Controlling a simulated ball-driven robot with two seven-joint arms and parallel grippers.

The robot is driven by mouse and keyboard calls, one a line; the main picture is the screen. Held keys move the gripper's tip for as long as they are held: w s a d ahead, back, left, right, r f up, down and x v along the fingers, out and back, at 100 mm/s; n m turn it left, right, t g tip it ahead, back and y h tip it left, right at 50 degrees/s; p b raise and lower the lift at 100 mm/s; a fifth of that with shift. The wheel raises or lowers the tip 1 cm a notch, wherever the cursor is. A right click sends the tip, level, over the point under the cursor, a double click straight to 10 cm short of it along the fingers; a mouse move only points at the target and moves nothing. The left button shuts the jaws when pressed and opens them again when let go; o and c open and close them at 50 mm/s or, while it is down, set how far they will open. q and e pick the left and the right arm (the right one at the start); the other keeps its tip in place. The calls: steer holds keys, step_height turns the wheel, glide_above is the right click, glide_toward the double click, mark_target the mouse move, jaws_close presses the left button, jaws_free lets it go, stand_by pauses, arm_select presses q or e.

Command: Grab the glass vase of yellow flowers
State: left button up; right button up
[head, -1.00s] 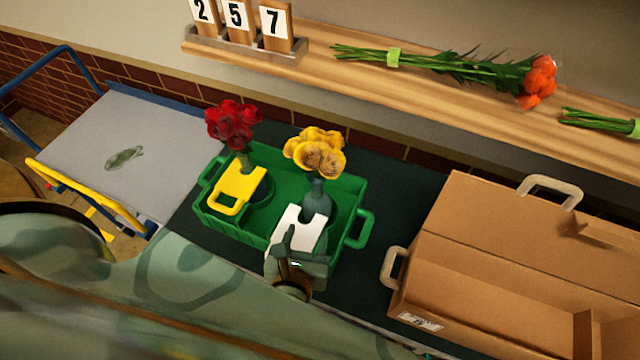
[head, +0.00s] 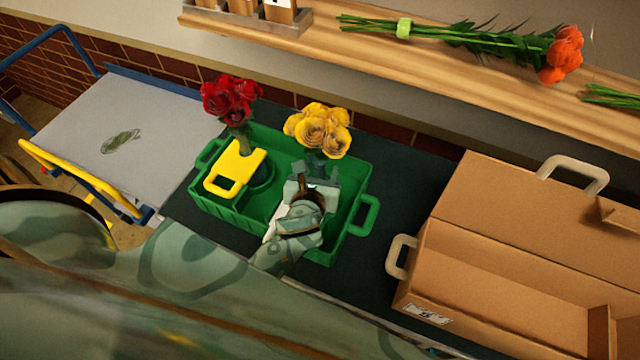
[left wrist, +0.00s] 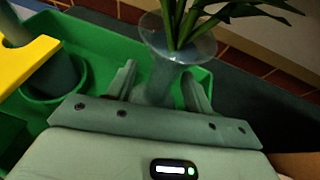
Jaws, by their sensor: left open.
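The yellow flowers (head: 318,130) stand upright in the right half of the green crate (head: 358,190). In the left wrist view their glass vase (left wrist: 165,75) shows with green stems (left wrist: 200,22) in its flared mouth. My left gripper (head: 312,172) is at the vase. In the left wrist view its two fingers (left wrist: 160,88) are open, one on each side of the vase's neck. I cannot tell whether they touch the glass. The gripper hides most of the vase in the head view. My right gripper is not in view.
Red flowers (head: 230,98) stand in the crate's left half, with a yellow handled piece (head: 236,168) beside them. A cardboard box (head: 500,215) stands to the right. Wrapped orange flowers (head: 562,55) lie on the wooden shelf (head: 430,70) behind.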

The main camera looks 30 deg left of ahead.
arm_select(q)
steer(key=shift+c, duration=0.6)
jaws_close()
steer(key=shift+w, duration=0.1)
steer(key=shift+r, duration=0.1)
